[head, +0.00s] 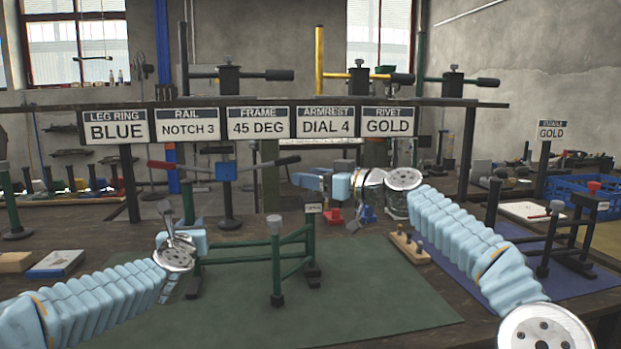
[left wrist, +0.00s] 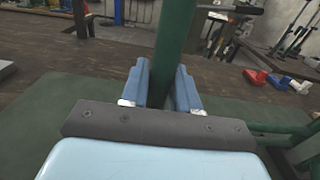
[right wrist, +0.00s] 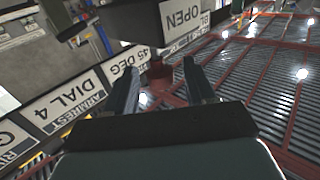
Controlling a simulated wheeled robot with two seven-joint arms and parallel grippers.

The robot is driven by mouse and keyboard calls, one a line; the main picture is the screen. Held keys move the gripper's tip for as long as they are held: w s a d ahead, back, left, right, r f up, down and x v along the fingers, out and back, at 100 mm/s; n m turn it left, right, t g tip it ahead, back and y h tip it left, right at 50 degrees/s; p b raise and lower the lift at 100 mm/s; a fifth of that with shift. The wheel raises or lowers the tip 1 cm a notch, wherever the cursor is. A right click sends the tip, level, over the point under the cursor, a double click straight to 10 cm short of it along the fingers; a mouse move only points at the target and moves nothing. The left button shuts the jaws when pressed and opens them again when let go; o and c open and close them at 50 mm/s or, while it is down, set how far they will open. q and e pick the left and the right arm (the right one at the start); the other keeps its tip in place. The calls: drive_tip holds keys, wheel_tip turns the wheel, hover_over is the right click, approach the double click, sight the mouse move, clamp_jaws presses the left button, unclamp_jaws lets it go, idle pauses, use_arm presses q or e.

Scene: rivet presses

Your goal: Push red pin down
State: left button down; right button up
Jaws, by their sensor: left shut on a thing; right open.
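My left gripper (head: 190,243) is shut on an upright green post (left wrist: 175,50) of the green frame (head: 276,262); the left wrist view shows its fingers on both sides of the post. My right gripper (head: 298,180) is open, above and behind the frame, its fingers pointing left. In the right wrist view, a dark red pin-like piece (right wrist: 160,76) shows beyond and between the open fingertips. It sits next to a dark block with an OPEN label (right wrist: 183,18). I cannot clearly make out this red piece in the head view.
A press with red and black handles (head: 225,171) stands behind the frame. Red and blue pieces (head: 333,216) lie near it. Signs (head: 248,124) hang along the back. A wooden block with pegs (head: 409,248) and a blue crate (head: 580,191) are to the right. The green mat's front is clear.

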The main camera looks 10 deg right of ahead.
use_arm(q)
drive_tip(key=shift+r, duration=0.1)
use_arm(e)
drive_tip(key=shift+w+a, duration=0.2)
drive_tip(key=shift+a, duration=0.05)
clamp_jaws()
drive_tip(key=shift+f, duration=1.1)
unclamp_jaws()
